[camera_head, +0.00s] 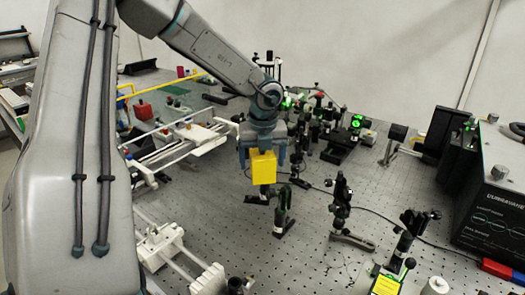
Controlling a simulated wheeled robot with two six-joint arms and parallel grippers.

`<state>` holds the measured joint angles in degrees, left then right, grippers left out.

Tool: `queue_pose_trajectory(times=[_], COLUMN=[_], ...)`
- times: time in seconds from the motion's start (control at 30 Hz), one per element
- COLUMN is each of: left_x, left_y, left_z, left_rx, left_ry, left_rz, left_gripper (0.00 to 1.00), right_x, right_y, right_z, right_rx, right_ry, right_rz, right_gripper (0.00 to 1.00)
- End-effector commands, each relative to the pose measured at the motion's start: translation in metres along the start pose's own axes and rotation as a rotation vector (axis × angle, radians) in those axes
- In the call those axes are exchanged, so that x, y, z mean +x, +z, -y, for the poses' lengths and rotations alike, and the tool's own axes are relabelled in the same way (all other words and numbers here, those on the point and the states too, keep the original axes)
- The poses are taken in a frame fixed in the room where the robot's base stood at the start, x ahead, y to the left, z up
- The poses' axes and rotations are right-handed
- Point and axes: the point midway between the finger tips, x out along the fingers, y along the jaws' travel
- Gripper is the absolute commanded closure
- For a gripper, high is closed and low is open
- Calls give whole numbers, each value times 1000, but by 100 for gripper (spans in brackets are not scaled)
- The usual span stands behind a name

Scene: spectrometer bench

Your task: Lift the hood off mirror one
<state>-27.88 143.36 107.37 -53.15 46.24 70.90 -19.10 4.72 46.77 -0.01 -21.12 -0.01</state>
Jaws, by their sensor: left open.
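A yellow box-shaped hood (263,170) stands upright near the middle of the bench, with a dark foot (257,200) showing just below and left of it. Mirror one itself cannot be seen; the hood may hide it. My left gripper (262,155) points down from above, with one blue finger at each side of the hood's upper part. Its jaws are open, and I cannot tell whether either finger touches the hood. My right gripper is not in view.
A post-mounted optic (283,207) stands close to the right of the hood, and another (342,205) stands further right. A white rail frame (185,145) lies to the left. A black laser box (495,205) stands at the right edge. Bare perforated bench (310,255) shows in front.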

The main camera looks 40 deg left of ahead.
Motion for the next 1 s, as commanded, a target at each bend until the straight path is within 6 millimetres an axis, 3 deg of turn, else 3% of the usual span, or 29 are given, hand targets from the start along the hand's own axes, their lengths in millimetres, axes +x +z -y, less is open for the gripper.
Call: queue_pose_trajectory(times=[0.2,0.4,0.47,1.0], left_x=[0,0,0,-15], left_y=[0,0,0,3], left_z=[0,0,0,0], left_rx=[0,0,0,1], left_ry=[0,0,0,0], left_rz=[0,0,0,2], left_gripper=[18,57,66,66], right_x=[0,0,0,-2], right_y=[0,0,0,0], right_z=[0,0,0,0], right_rx=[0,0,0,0], right_ry=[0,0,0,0], right_rz=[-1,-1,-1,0], right_gripper=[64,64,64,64])
